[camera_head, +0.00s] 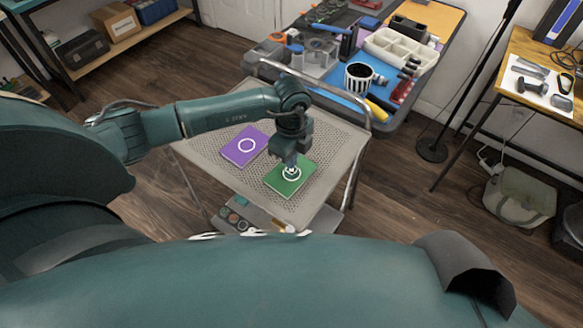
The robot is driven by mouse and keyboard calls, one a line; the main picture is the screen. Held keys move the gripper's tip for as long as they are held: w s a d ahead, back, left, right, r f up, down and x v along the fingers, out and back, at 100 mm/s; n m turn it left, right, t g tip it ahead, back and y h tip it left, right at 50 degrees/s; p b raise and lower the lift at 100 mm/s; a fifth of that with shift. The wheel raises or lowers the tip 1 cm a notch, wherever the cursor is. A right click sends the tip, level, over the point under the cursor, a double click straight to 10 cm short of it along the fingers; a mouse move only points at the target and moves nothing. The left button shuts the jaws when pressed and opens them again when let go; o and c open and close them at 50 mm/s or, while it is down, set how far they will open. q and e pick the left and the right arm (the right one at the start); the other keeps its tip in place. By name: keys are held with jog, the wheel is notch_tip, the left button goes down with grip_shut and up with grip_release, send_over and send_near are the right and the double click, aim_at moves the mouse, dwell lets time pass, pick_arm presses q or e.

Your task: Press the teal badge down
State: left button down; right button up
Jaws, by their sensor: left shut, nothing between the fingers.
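A green square board (284,187) with a white ring lies on the perforated top of a metal cart (305,211). A purple square board (236,155) with a white ring lies to its left. My left gripper (291,167) points down with its fingers shut, right over the white ring of the green board. I cannot tell whether its fingertips touch the board. I cannot make out a separate teal badge; the fingers cover part of the ring. My right gripper is not in view.
Behind the cart stands a grey workbench with a blue mat (341,83), a striped mug (358,75), a white divided tray (400,48) and several tools. The cart's raised metal rail (325,88) runs along its back. Small items lie on a lower shelf at the cart's front.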

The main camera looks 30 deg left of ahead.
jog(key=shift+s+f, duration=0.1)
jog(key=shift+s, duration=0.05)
pick_arm(q)
jog(key=shift+f+b, duration=0.75)
jog(key=shift+f, duration=0.4)
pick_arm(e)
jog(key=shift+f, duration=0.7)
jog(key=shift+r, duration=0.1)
